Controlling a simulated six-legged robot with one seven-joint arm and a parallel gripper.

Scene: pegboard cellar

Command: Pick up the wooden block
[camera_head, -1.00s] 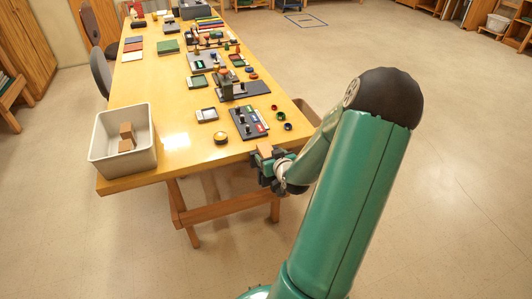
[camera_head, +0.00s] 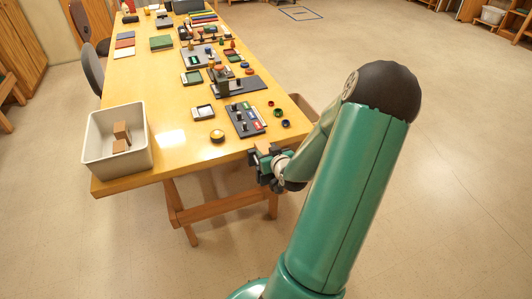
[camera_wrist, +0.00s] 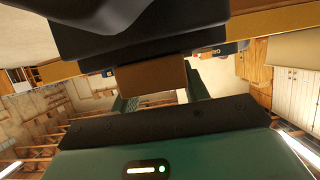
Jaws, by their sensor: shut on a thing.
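My gripper (camera_head: 263,160) is at the near right edge of the yellow table, low beside the tabletop. In the wrist view a plain brown wooden block (camera_wrist: 152,88) sits between the dark jaws, and my gripper is shut on it. In the head view only a small tan part of this block (camera_head: 264,148) shows at the jaws. More wooden blocks (camera_head: 121,131) lie in a white bin (camera_head: 120,167) on the near left corner of the table, well apart from my gripper.
The yellow table (camera_head: 185,165) stretches away from me. A round brass-coloured piece (camera_head: 217,136), a dark tray with small parts (camera_head: 243,118) and several small coloured rings lie near my gripper. A grey chair (camera_head: 101,72) stands at the left. The floor at right is open.

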